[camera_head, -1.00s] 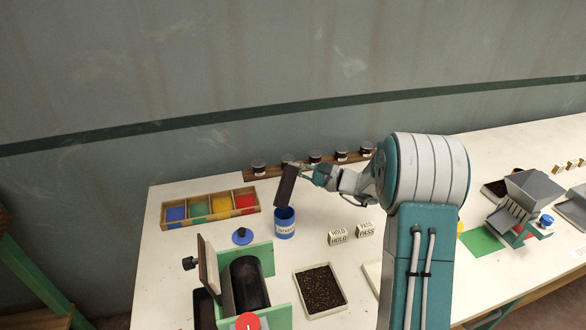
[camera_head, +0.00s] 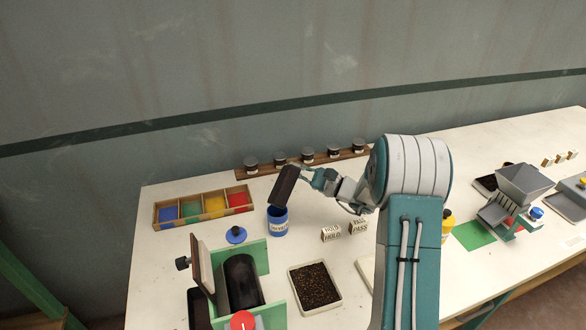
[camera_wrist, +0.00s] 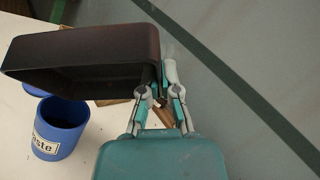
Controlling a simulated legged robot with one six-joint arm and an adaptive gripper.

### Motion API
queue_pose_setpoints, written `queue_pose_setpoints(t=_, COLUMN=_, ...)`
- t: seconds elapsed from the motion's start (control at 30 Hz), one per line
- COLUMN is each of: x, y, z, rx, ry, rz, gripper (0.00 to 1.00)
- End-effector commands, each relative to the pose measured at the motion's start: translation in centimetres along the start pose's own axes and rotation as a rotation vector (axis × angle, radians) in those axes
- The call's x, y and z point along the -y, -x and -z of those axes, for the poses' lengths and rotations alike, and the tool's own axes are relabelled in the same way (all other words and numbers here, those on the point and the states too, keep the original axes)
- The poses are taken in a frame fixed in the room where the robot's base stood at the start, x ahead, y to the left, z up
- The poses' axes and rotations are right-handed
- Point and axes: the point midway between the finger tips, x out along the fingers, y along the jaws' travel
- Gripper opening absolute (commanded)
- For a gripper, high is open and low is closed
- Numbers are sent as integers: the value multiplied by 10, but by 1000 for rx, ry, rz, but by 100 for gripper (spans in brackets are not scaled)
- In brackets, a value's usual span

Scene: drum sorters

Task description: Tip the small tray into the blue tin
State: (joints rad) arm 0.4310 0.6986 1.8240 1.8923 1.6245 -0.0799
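The small tray (camera_head: 284,187) is dark brown. My gripper (camera_head: 301,173) is shut on its end, and the tray is steeply tilted, with its lower end over the blue tin (camera_head: 278,228). In the wrist view, the tray (camera_wrist: 85,50) spans the upper left, held at its right end by my gripper (camera_wrist: 160,92). The blue tin (camera_wrist: 62,135) stands upright below and left, apart from the tray, with a white label ending in "aste". Its interior looks dark. I cannot make out any contents in the tray or anything falling.
A four-colour compartment box (camera_head: 204,207) lies left of the tin. A green-framed drum sorter (camera_head: 252,254) and a tray of dark grains (camera_head: 315,287) are in front. HOLD (camera_head: 331,233) and PASS (camera_head: 358,227) blocks stand right. A row of jars (camera_head: 307,154) is behind.

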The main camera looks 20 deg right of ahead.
Motion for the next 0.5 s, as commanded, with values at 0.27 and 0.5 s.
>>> queue_pose_setpoints(t=0.27, x=0, y=6, z=3, rx=40, ry=-16, rz=37, gripper=0)
queue_pose_setpoints(t=0.5, x=0, y=10, z=5, rx=74, ry=-29, rz=69, gripper=0)
